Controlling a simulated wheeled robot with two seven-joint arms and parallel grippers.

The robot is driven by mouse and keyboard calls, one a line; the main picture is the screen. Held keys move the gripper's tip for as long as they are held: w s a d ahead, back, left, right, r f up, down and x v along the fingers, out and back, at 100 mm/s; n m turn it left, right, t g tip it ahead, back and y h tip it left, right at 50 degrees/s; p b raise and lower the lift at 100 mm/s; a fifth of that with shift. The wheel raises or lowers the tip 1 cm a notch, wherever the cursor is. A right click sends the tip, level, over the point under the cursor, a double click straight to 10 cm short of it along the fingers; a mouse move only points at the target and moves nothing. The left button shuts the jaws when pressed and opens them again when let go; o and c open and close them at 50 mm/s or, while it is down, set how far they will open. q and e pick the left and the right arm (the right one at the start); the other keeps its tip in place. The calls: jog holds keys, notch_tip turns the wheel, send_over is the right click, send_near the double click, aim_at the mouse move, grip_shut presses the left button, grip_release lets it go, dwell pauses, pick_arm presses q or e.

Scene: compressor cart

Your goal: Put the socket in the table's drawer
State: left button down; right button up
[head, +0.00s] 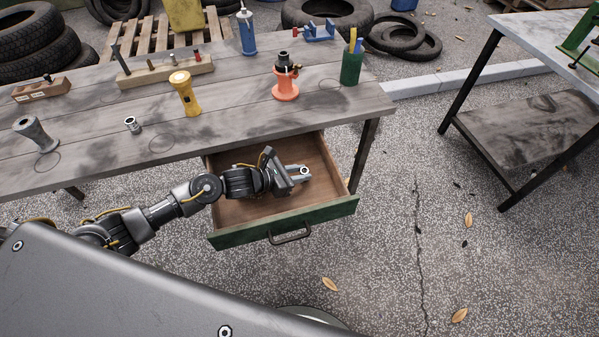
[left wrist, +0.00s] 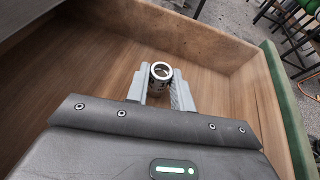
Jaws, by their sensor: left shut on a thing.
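The open drawer (head: 327,207) of the table has a green front with a dark handle and a bare wooden floor. My left gripper (head: 300,174) is inside it, shut on a small chrome socket (head: 304,170). In the left wrist view the socket (left wrist: 161,72) stands upright between the two grey fingers, its open ring end facing up, above or on the drawer floor; I cannot tell if it touches. Its lower part is partly hidden by the fingers. My right gripper is not in view.
The wooden tabletop (head: 95,110) above the drawer carries another small metal piece (head: 132,124), a yellow flashlight-like item (head: 184,92), an orange stand (head: 286,84) and a green pen cup (head: 350,68). A second table (head: 530,130) stands right. The drawer floor around the gripper is clear.

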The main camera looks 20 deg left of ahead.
pick_arm(q)
jog(key=c, duration=1.2)
grip_release()
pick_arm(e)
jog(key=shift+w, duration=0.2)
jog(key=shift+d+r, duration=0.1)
pick_arm(q)
jog(key=shift+r+p, duration=0.2)
jog(key=shift+p, duration=0.1)
jog(key=b+v, duration=0.1)
jog(key=v, duration=0.9)
jog(key=shift+s+a+f, duration=0.1)
jog(key=shift+s+a, duration=0.1)
jog(key=shift+a, duration=0.1)
jog(key=shift+s+a+r, duration=0.3)
jog(key=shift+s+a, duration=0.05)
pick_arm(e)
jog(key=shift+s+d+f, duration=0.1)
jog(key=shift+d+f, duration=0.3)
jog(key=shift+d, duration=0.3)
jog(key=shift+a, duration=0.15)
